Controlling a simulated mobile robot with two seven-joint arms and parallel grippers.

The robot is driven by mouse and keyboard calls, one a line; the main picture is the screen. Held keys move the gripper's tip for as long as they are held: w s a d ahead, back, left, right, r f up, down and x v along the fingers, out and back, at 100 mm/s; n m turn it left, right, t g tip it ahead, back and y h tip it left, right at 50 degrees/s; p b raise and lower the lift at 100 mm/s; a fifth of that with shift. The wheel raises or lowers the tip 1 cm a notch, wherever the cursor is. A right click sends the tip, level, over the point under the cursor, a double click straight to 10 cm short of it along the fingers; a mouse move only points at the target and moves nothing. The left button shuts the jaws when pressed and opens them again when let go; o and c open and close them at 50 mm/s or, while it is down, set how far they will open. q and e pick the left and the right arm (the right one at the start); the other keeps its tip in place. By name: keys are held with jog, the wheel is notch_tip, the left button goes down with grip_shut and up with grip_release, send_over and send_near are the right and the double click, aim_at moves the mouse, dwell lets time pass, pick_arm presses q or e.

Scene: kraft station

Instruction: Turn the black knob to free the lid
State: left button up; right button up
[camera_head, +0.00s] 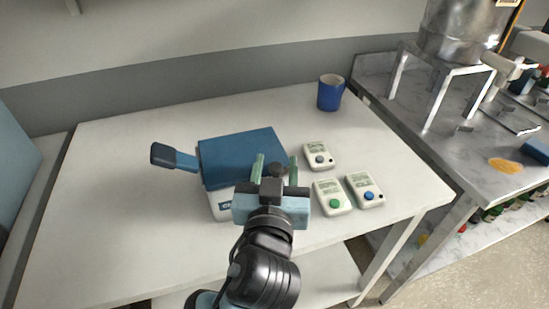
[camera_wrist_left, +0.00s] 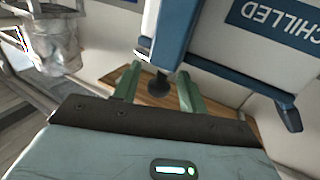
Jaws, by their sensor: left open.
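The box (camera_head: 224,207) stands on the white table with its blue lid (camera_head: 240,150) down and a blue handle (camera_head: 175,157) sticking out to the left. My left gripper (camera_head: 275,160) is at the box's right front side, with its two green fingers apart. In the left wrist view, the black knob (camera_wrist_left: 158,86) shows between the open fingers of the left gripper (camera_wrist_left: 160,80), with a gap on either side. The box's blue lid edge (camera_wrist_left: 222,72) and its "CHILLED" label also show there. In the head view the gripper largely hides the knob's place. My right gripper does not show.
Several small white devices with knobs (camera_head: 320,157) lie right of my left gripper. A blue cup (camera_head: 331,92) stands at the back of the white table (camera_head: 100,215). A metal pot (camera_head: 455,35) on a stand is on the marble bench at right. The table's left part is clear.

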pick_arm(q)
jog(key=shift+s, duration=0.1)
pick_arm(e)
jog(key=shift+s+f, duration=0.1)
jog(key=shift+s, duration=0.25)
pick_arm(q)
grip_shut()
jog(key=m+h+p, duration=0.2)
jog(key=m+g+h+p, duration=0.1)
jog(key=h, duration=0.1)
jog(key=shift+r, duration=0.3)
jog(key=shift+m+g+h+p, duration=0.3)
jog(key=shift+m+h+p, duration=0.25)
jog(key=shift+h, duration=0.35)
jog(key=shift+f+m+g+h+p, duration=0.2)
jog(key=shift+m+g+h+p, duration=0.1)
jog(key=shift+h, duration=0.2)
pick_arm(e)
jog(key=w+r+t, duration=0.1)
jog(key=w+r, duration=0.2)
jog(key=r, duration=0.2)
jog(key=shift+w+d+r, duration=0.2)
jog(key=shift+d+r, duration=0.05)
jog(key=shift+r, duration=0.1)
pick_arm(q)
jog(key=shift+c, duration=0.3)
grip_release()
jog(key=shift+o, duration=0.3)
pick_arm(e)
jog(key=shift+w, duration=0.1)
